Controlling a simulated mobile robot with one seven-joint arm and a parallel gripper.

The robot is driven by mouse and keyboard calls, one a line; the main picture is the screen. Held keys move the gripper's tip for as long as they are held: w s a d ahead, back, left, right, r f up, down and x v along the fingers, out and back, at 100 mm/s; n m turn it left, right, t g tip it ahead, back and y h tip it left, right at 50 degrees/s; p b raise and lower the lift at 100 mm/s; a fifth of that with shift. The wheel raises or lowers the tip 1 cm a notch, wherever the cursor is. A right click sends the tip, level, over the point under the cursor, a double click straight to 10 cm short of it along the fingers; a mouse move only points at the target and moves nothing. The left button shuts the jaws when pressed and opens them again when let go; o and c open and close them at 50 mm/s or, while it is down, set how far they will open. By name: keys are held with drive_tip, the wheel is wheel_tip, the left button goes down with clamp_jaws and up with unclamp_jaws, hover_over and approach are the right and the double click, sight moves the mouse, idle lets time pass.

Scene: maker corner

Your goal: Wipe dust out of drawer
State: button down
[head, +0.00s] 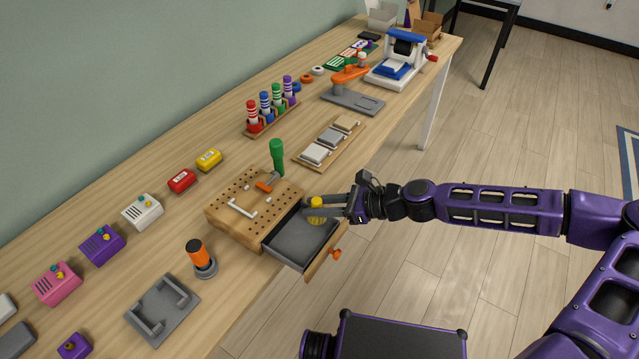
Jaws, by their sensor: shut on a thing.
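The wooden drawer unit (222,216) stands on the workbench, with a pegboard-like top full of holes. Its drawer (290,242) is pulled out toward the bench's front side and has a grey inside, a wooden front and an orange knob (336,254). My gripper (314,210) reaches in from the right over the drawer's right end. It is shut on a small yellow tool (316,202), whose yellowish lower part shows below the fingers at the drawer. I cannot tell whether the tool touches the drawer floor. No dust can be made out at this size.
A green-handled tool (277,156) stands upright at the unit's back edge. A black-and-orange cylinder (198,258) and a grey cradle (162,309) are left of the drawer. A tray of sample tiles (329,143) lies behind. Floor is open right of the bench.

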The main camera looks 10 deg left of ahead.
drive_tip(key=shift+r+p, duration=2)
drive_tip(key=shift+r, duration=0.5)
